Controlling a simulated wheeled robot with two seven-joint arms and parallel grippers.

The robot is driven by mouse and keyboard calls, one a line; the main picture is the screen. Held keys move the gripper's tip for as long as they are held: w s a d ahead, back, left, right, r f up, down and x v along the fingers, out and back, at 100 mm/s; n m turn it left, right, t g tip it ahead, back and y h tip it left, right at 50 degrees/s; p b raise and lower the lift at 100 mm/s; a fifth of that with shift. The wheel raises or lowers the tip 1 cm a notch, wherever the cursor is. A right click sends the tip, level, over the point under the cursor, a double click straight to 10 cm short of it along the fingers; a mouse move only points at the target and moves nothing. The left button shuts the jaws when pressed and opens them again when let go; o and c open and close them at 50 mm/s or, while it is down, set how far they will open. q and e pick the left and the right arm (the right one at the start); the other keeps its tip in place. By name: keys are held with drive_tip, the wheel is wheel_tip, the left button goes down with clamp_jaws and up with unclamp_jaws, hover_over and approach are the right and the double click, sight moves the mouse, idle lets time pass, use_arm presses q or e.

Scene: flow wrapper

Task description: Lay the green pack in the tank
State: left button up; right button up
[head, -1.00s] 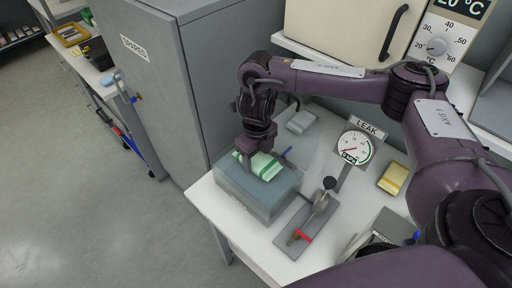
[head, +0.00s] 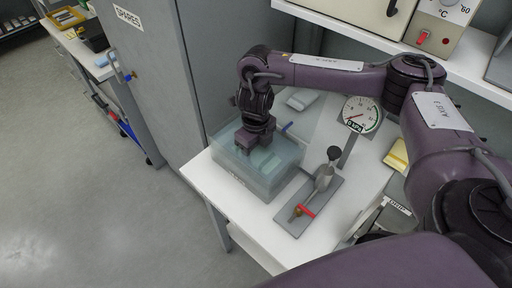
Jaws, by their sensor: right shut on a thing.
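The tank (head: 240,177) is a clear, bluish see-through box at the left end of the white bench. My right gripper (head: 257,150) points down into it from above, fingers inside or at the rim. It is shut on the green pack (head: 266,161), which shows only faintly, pale green, through the tank and below the fingers. Whether the pack touches the tank's floor I cannot tell. My left gripper is not in view.
A yellow pack (head: 397,156) lies further right. A grey cabinet (head: 160,80) stands close on the left.

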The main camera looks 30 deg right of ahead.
drive_tip(key=shift+f, duration=0.15)
drive_tip(key=o, duration=1)
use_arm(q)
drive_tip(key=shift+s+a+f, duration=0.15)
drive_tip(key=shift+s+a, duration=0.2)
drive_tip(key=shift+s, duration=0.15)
use_arm(e)
drive_tip(key=shift+o, duration=0.3)
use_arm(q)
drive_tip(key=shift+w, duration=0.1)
use_arm(e)
drive_tip(key=shift+r, duration=0.25)
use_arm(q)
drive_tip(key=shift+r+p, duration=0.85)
use_arm(e)
wheel_tip(320, 180, up, 7)
drive_tip(key=shift+r, duration=0.2)
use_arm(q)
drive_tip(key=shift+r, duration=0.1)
